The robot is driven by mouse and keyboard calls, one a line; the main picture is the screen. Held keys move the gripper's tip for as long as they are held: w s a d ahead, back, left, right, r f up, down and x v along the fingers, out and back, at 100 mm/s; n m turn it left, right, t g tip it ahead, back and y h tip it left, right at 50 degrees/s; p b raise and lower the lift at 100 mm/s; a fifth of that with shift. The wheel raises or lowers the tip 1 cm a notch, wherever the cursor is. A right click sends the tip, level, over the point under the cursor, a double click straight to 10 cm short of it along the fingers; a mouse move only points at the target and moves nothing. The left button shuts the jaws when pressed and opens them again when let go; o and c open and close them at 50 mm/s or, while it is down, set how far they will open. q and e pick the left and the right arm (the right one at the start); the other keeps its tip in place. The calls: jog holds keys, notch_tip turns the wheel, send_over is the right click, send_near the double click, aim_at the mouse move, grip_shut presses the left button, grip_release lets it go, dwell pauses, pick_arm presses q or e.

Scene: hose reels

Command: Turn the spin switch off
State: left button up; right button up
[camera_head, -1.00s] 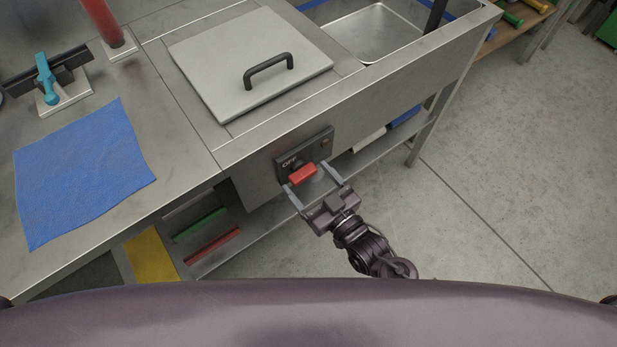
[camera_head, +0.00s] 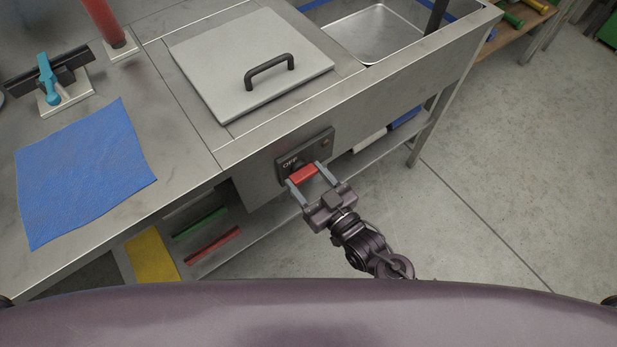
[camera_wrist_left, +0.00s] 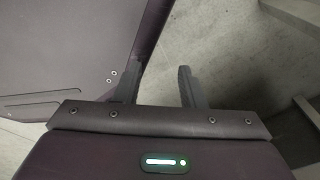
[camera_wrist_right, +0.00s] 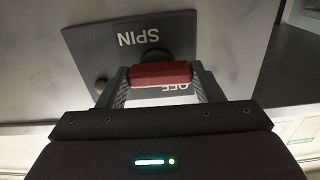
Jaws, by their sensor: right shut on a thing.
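The spin switch is a red handle (camera_head: 304,174) on a dark plate (camera_head: 322,146) on the front panel of the steel counter. The plate carries the word OFF in the head view. In the right wrist view the plate (camera_wrist_right: 93,50) reads SPIN and part of OFF, upside down, and the red handle (camera_wrist_right: 160,75) spans between the fingers. My right gripper (camera_head: 305,176) is shut on the red handle, one finger at each end. My left gripper (camera_wrist_left: 158,85) is open and empty over the floor in the left wrist view; it is not in the head view.
A steel lid (camera_head: 228,72) with a black handle lies on the counter above the switch, beside a sink basin (camera_head: 372,38). A blue cloth (camera_head: 84,170) lies at left. A lower shelf (camera_head: 262,222) runs under the counter.

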jog(key=shift+r+m+p, duration=0.15)
jog(key=shift+m+p, duration=0.75)
jog(key=shift+m, duration=0.3)
jog(key=m+p, duration=0.2)
jog(key=m, duration=0.1)
jog(key=shift+r+m, duration=0.1)
jog(key=shift+m, duration=0.2)
jog(key=m+p, duration=0.3)
jog(key=m, duration=0.1)
jog(key=shift+m, duration=0.3)
jog(key=m+p, duration=0.1)
jog(key=m, duration=0.2)
jog(key=shift+w+d+p, duration=0.1)
jog(key=shift+p, duration=0.25)
pick_arm(q)
jog(key=s+r+p, duration=0.1)
jog(key=s+r, duration=0.2)
jog(key=r, duration=0.5)
jog(key=shift+s+a+r, duration=0.3)
jog(key=shift+s+a, duration=0.05)
jog(key=shift+a, duration=0.05)
pick_arm(e)
jog(key=shift+m, duration=1.9)
pick_arm(q)
jog(key=shift+r+p, duration=0.1)
jog(key=shift+p, duration=0.25)
pick_arm(e)
jog(key=shift+m, duration=0.3)
jog(key=o, duration=1)
